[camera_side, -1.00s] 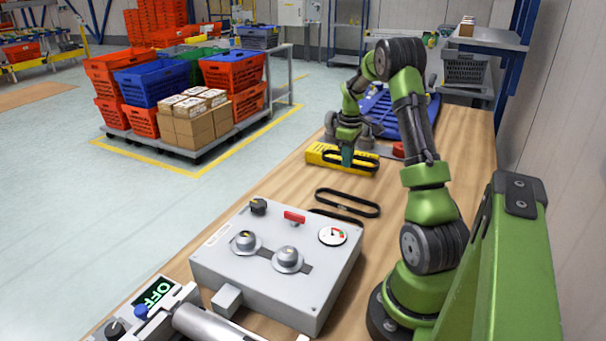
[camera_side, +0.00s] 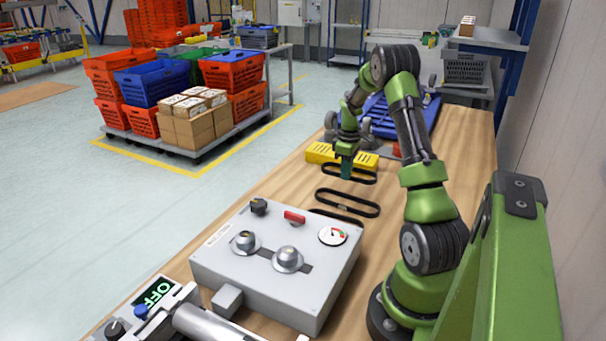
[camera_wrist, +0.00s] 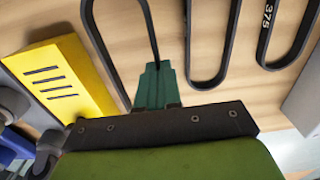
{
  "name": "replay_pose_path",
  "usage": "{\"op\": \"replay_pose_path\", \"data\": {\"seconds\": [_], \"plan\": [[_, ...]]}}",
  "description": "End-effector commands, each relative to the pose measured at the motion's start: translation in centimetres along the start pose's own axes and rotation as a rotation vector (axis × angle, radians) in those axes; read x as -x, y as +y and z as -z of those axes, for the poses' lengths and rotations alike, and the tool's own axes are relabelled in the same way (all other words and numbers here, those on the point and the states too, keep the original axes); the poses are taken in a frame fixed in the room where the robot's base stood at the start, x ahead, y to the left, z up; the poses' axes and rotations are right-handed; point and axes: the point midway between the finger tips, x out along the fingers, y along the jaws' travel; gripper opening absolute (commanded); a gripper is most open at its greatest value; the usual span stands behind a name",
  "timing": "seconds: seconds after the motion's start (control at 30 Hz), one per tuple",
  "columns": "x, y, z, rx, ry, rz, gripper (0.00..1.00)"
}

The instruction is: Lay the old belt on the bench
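A black belt loop (camera_side: 364,180) hangs level at the fingertips of my gripper (camera_side: 347,172), just in front of the yellow slotted cover (camera_side: 322,153). In the wrist view, the teal fingers (camera_wrist: 156,85) are together at one side of this belt (camera_wrist: 99,48) and appear to grip it. Whether it touches the bench (camera_side: 298,185) is hard to tell. A second black belt (camera_side: 372,210) lies on the bench nearer the camera, and it also shows in the wrist view (camera_wrist: 188,45). A third belt (camera_wrist: 264,45), marked 375, lies beside it, partly hidden behind the control box in the side view.
A grey control box (camera_side: 270,265) with knobs, a red switch and a gauge stands in front of the belts. A blue slatted panel (camera_side: 385,112) lies behind the yellow cover. Bare wood lies to the right, around my arm.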

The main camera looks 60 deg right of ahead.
Motion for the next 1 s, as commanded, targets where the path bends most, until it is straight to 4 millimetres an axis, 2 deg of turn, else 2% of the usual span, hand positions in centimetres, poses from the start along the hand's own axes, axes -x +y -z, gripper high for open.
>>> {"op": "replay_pose_path", "data": {"seconds": [1.0], "plan": [[-3.0, 0.0, 0.0, -0.001, -0.001, 0.001, 0.00]]}}
